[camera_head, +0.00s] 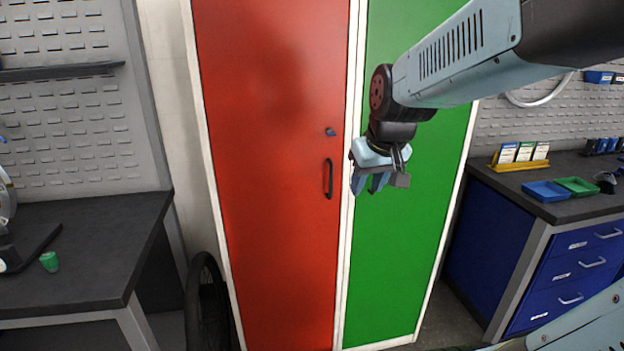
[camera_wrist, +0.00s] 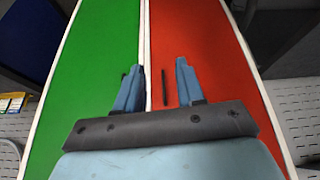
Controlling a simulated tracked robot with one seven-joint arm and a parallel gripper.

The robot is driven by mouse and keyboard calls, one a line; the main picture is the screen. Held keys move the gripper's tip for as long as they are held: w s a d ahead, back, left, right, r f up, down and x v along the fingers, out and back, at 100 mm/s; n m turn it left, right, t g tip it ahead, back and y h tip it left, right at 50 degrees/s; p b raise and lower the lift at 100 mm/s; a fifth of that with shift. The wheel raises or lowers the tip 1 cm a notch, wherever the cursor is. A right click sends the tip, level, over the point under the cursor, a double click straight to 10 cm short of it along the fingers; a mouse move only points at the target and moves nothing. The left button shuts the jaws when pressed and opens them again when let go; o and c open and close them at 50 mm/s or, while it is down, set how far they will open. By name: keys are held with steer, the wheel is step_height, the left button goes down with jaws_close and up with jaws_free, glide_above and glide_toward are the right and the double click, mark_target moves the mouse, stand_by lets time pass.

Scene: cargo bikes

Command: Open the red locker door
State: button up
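The red locker door (camera_head: 275,190) is shut and stands left of a green door (camera_head: 405,200) in the head view. Its dark vertical handle (camera_head: 328,178) is near its right edge, with a small lock (camera_head: 331,132) above it. My gripper (camera_head: 370,186) is in front of the green door, right of the handle and apart from it. In the wrist view the picture is turned over, so the red door (camera_wrist: 205,45) is on the right. There my gripper (camera_wrist: 157,85) has its two blue fingers apart, with the handle (camera_wrist: 165,88) seen between them at some distance.
A dark workbench (camera_head: 80,250) stands at the left, with a green cup (camera_head: 49,261) on it. A black wheel (camera_head: 207,305) leans by the locker's lower left. A blue drawer bench (camera_head: 560,250) with small trays stands at the right.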

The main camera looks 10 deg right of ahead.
mark_target(331, 178)
steer(key=w+d+f+n, duration=0.1)
steer(key=w+d+f, duration=0.2)
steer(key=w+f, duration=1.1)
steer(key=shift+g+y, duration=0.3)
steer(key=shift+y, duration=0.1)
steer(key=w+a, duration=0.1)
steer(key=w, duration=0.3)
steer(key=w+a+r, duration=0.1)
steer(key=w, duration=0.3)
steer(key=w+r, duration=0.1)
steer(key=w, duration=0.4)
steer(key=shift+w+a+r, duration=0.1)
steer(key=shift+a+r, duration=0.1)
steer(key=shift+a, duration=0.2)
steer(key=shift+w+f, duration=0.2)
steer(key=shift+f, duration=0.3)
jaws_close()
steer(key=shift+d, duration=0.1)
